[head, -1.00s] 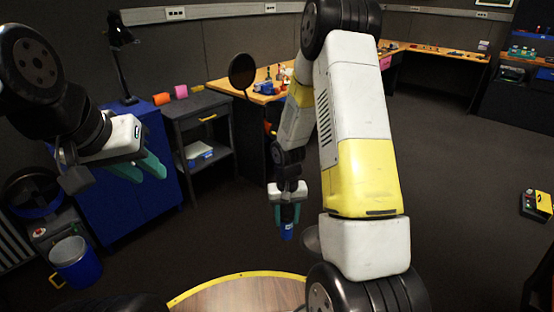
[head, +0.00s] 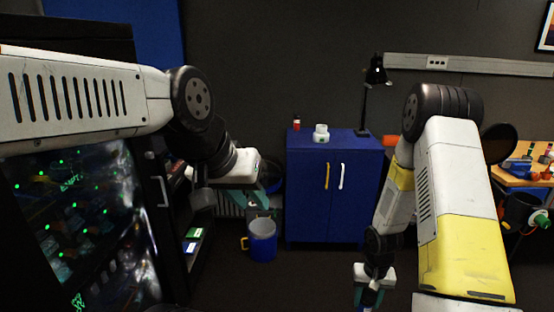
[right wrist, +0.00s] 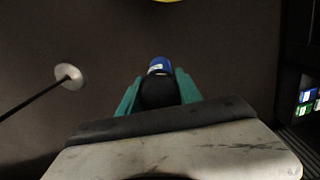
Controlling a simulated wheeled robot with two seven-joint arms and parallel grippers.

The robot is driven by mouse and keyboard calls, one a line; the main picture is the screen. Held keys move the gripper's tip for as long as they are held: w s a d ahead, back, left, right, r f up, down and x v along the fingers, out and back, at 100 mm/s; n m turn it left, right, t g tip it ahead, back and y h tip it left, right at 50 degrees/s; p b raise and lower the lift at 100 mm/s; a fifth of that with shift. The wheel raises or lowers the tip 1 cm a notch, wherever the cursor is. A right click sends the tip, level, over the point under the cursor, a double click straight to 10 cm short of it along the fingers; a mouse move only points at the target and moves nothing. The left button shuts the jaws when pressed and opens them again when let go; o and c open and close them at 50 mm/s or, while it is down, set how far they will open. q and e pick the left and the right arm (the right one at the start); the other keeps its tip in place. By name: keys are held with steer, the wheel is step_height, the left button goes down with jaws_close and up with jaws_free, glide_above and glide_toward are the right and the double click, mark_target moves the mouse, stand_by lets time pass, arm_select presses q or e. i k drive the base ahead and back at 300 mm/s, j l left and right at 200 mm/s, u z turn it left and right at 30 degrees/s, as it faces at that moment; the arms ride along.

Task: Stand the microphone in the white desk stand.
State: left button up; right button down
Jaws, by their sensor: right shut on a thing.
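The microphone (right wrist: 158,92), black with a blue end, is held between the teal fingers of my right gripper (right wrist: 159,98) in the right wrist view. In the head view, my right gripper (head: 369,297) is low at the bottom edge, in front of and below the blue cabinet; the microphone is hard to make out there. A small white object, which looks like the white desk stand (head: 321,132), sits on the cabinet top, well apart from my right gripper. My left gripper (head: 254,198) hangs left of the cabinet, its teal fingers apart and empty.
The blue cabinet (head: 304,190) stands against the wall. A wooden workbench (head: 525,172) is at the right.

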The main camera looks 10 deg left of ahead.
mark_target(321, 133)
steer(key=i+l+u, duration=1.15)
steer(key=l+u, duration=0.15)
steer(key=l, duration=0.1)
